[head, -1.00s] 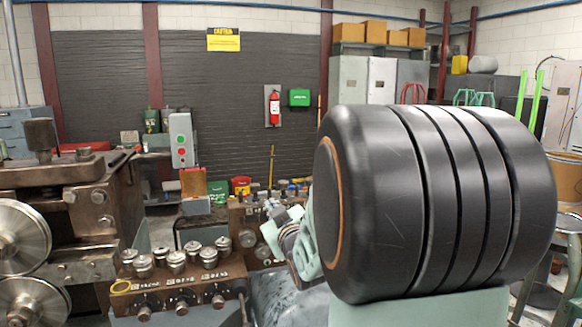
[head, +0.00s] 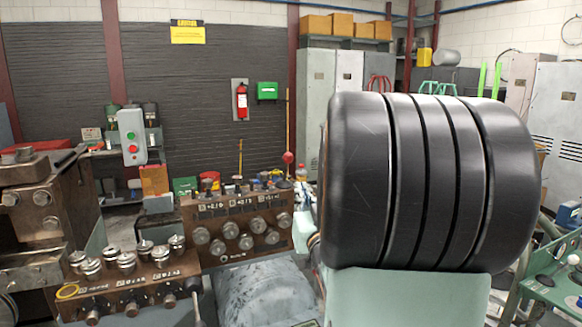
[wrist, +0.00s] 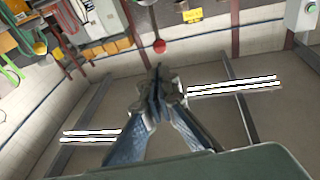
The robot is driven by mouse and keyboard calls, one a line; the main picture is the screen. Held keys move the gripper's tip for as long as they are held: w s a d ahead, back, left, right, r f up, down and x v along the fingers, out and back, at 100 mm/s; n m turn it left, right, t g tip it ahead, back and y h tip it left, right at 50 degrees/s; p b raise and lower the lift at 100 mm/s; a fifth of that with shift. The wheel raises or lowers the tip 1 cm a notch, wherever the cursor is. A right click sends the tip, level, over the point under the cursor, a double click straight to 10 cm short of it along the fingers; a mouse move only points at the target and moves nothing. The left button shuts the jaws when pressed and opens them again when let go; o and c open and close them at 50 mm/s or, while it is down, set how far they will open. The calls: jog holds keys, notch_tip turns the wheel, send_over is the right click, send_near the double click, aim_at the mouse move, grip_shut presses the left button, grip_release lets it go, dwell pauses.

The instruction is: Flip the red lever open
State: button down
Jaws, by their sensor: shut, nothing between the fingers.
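A small red ball-shaped knob (head: 288,157) shows in the head view behind the right end of the brown control panel, in front of the dark wall. A red ball (wrist: 159,45) also shows in the wrist view, above and beyond my fingertips. I cannot tell for certain that either is the red lever's knob, and no lever hinge is visible. My gripper (wrist: 157,92) is shut and empty in the wrist view, with clear space between its tips and the ball. In the head view my gripper is hidden, with my large black arm part covering the right side.
The brown control panel (head: 240,225) carries several round metal knobs. A lower knob panel (head: 130,285) stands in front to the left, beside a heavy brown machine (head: 45,215). A grey rounded housing (head: 265,295) lies below. Grey cabinets (head: 320,95) stand at the back.

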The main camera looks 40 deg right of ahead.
aim_at(289, 159)
jog(key=shift+d, duration=0.1)
jog(key=p+x, duration=0.4)
jog(key=x, duration=1)
jog(key=shift+w+f, duration=0.1)
jog(key=shift+f, duration=0.05)
jog(key=shift+w+r+g, duration=0.25)
jog(key=shift+r+g, duration=0.1)
jog(key=shift+g, duration=0.05)
